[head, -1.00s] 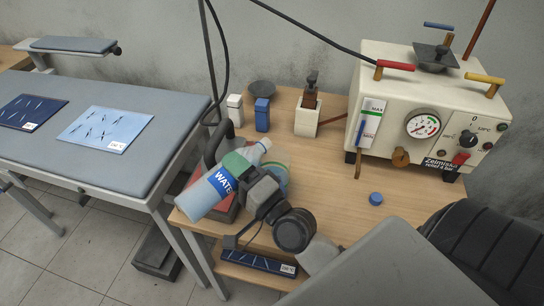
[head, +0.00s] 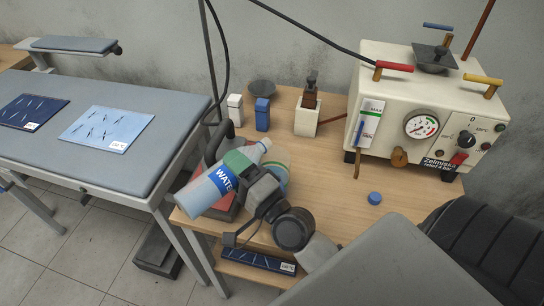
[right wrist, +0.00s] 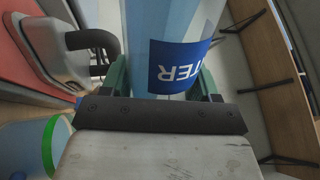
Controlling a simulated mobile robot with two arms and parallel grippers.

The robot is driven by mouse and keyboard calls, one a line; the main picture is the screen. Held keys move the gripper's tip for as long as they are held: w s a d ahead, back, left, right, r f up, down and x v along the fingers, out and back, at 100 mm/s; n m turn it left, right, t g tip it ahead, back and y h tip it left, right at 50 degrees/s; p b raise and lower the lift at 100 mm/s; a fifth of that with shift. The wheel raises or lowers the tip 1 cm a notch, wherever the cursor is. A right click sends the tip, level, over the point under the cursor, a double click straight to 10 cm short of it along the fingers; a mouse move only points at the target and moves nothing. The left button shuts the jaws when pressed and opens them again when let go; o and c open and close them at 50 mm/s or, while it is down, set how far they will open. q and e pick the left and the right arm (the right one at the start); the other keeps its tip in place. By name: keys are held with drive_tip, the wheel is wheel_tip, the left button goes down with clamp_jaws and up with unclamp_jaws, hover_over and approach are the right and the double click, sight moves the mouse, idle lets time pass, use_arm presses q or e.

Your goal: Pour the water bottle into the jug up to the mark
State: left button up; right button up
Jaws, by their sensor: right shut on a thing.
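My right gripper (head: 256,184) is shut on the water bottle (head: 205,194), a pale blue bottle with a blue "WATER" label. The bottle is tilted, its open neck up to the right and its base down to the left. In the right wrist view the bottle (right wrist: 172,22) stands between the dark green fingers (right wrist: 163,84). The clear jug (head: 284,176) with a green rim is partly hidden behind the bottle and gripper; it also shows at the lower left of the right wrist view (right wrist: 28,150). Its mark and water level cannot be made out. My left gripper is not in view.
A blue cap (head: 375,198) lies on the wooden table (head: 330,190). An iron (head: 213,150) stands close behind the bottle. White (head: 235,110) and blue (head: 262,115) containers stand at the back. The steam generator (head: 435,110) fills the right. A padded ironing board (head: 150,90) is at left.

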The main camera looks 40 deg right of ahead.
drive_tip(key=shift+r+m+p, duration=0.25)
drive_tip(key=shift+m+p, duration=0.1)
drive_tip(key=shift+m, duration=0.05)
idle(0.9)
